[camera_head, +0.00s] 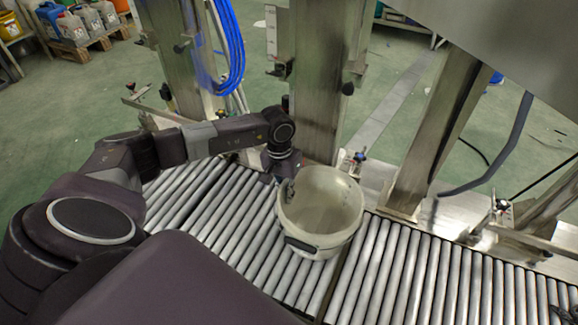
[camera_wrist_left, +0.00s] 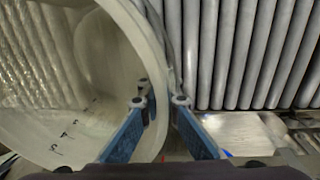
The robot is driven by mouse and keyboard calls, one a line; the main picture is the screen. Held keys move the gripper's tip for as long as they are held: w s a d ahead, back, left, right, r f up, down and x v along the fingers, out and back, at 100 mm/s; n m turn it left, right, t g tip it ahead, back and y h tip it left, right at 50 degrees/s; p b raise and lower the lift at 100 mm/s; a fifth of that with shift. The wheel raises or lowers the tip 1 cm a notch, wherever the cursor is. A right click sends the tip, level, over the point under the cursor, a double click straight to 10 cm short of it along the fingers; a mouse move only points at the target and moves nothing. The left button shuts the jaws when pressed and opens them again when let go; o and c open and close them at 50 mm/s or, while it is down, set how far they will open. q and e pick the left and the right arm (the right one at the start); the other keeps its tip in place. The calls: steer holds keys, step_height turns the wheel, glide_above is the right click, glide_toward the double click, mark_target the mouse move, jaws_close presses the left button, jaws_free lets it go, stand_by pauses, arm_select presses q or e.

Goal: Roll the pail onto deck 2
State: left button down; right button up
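The pail (camera_head: 320,212) is a whitish, open, empty-looking tub with a dark handle on its near side. It stands upright on the roller conveyor, close to a dark seam between two roller sections. My left gripper (camera_head: 286,184) is at its far-left rim, with a finger part showing inside the pail. In the left wrist view, the blue fingers of my left gripper (camera_wrist_left: 160,101) lean inward on either side of the wall of the pail (camera_wrist_left: 52,85) and look shut on it. No label tells which section is deck 2. My right gripper is out of view.
The left rollers (camera_head: 213,205) and right rollers (camera_head: 440,275) are clear beside the pail. Steel posts (camera_head: 315,90) stand close behind the conveyor. A cable (camera_head: 495,165) hangs at right. Canisters (camera_head: 80,25) sit on a pallet at far left.

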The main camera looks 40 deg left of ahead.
arm_select(q)
steer(key=c, duration=2.6)
jaws_free()
steer(key=o, duration=0.5)
steer(key=shift+r, duration=0.1)
steer(key=r, duration=0.8)
steer(key=a+r, duration=0.1)
steer(key=r, duration=0.2)
steer(key=shift+s+a+r, duration=0.1)
steer(key=shift+r, duration=0.3)
